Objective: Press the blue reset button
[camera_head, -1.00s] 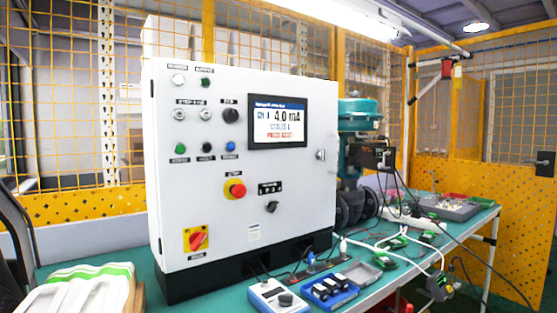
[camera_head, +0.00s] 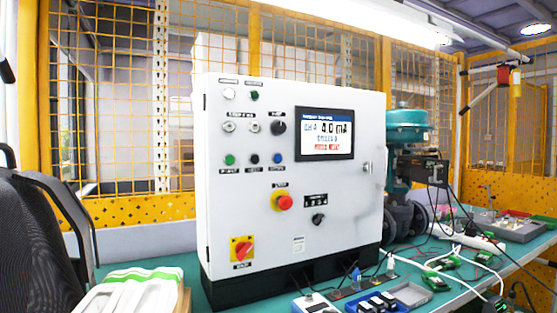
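The blue button (camera_head: 278,158) is on the front of the white control cabinet (camera_head: 345,215), at the right end of a row of three. A black button (camera_head: 253,159) and a green button (camera_head: 230,160) sit to its left. The label under it is too small to read surely. Above and to the right, the cabinet's screen (camera_head: 325,134) shows 4.0 mA with a line of red text. Neither of my grippers is in view.
A red mushroom button on yellow (camera_head: 283,202) and a red-yellow rotary switch (camera_head: 242,249) are lower on the cabinet. A black chair (camera_head: 45,235) stands at the left. White trays (camera_head: 130,291) lie front left. A green valve actuator (camera_head: 405,125) and cables crowd the right.

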